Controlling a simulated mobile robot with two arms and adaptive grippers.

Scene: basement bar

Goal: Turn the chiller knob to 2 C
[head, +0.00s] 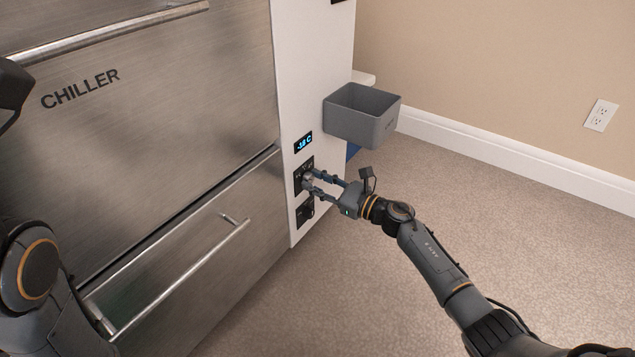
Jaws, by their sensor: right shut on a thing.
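The chiller (150,110) is a steel-fronted unit with drawers, labelled CHILLER, filling the left of the head view. On the white side panel (290,50) a small blue-lit display (304,143) appears to read -18 C. Below it is a dark control plate with the knob (307,180). My right gripper (310,183) is shut on this knob, and its fingers partly hide it, so its pointer cannot be read. A second dark control (305,211) sits lower on the panel. My left arm shows at the left edge, but its gripper fingers are not in view.
A grey open bin (363,115) is fixed to the panel, above and right of my right gripper. The lower drawer (180,270) with its bar handle stands slightly out. Carpet (520,240) to the right is clear up to the white baseboard.

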